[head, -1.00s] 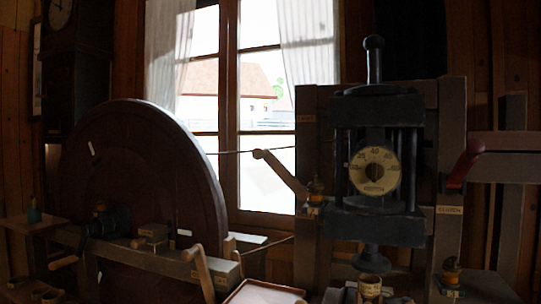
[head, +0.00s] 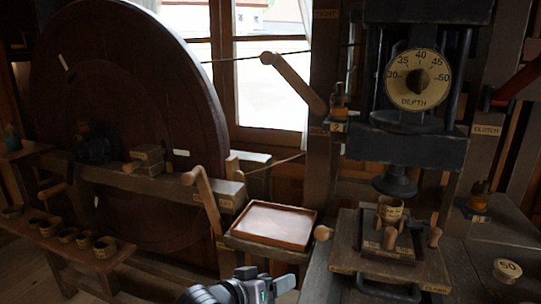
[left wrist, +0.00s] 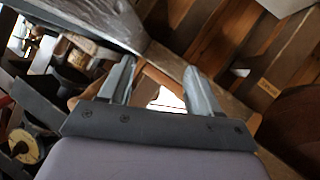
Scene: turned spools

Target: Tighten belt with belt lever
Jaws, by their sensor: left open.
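The dark, thin belt (head: 262,57) runs from the big brown wheel (head: 130,90) past the knob toward the post, with a lower run (head: 275,163) below. My left gripper (head: 268,284) is low in the head view, well below the lever and apart from it. In the left wrist view its fingers (left wrist: 158,85) are spread with nothing between them. My right gripper is not in view.
A shallow tray (head: 272,225) sits above my left gripper in the picture. A second wooden lever (head: 205,200) stands left of it. Several cups stand on the left bench (head: 75,252).

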